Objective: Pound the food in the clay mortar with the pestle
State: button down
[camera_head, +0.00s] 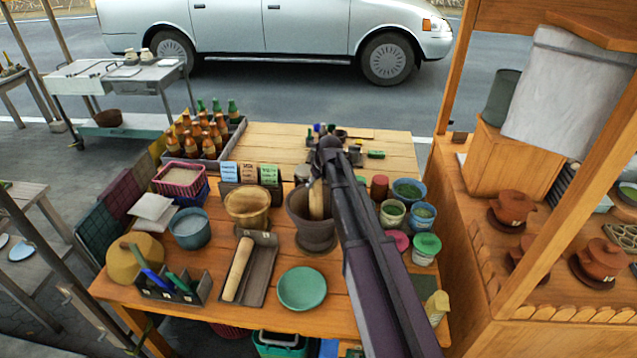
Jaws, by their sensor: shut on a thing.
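The dark clay mortar (313,236) stands on the wooden table, right of the middle. A light wooden pestle (316,202) stands nearly upright in it, with its lower end hidden inside the bowl. My gripper (318,172) is above the mortar, shut on the upper part of the pestle. My arm comes in from the bottom right and covers the mortar's right side. The food inside the mortar cannot be made out.
A tan bowl (247,206) stands left of the mortar. A dark tray (262,270) with a wooden rod (238,268) and a green plate (302,288) lie in front. Jars and bowls (393,213) crowd the right side. A crate of bottles (203,135) stands behind left.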

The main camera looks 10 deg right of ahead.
jog(key=shift+r+p, duration=1.1)
jog(key=shift+r, duration=0.2)
notch_tip(320, 180, down, 6)
jog(key=b, duration=0.6)
jog(key=shift+r+p, duration=0.3)
notch_tip(320, 180, up, 6)
jog(key=p, duration=0.5)
jog(key=shift+f, duration=0.25)
jog(key=shift+w+f, duration=0.1)
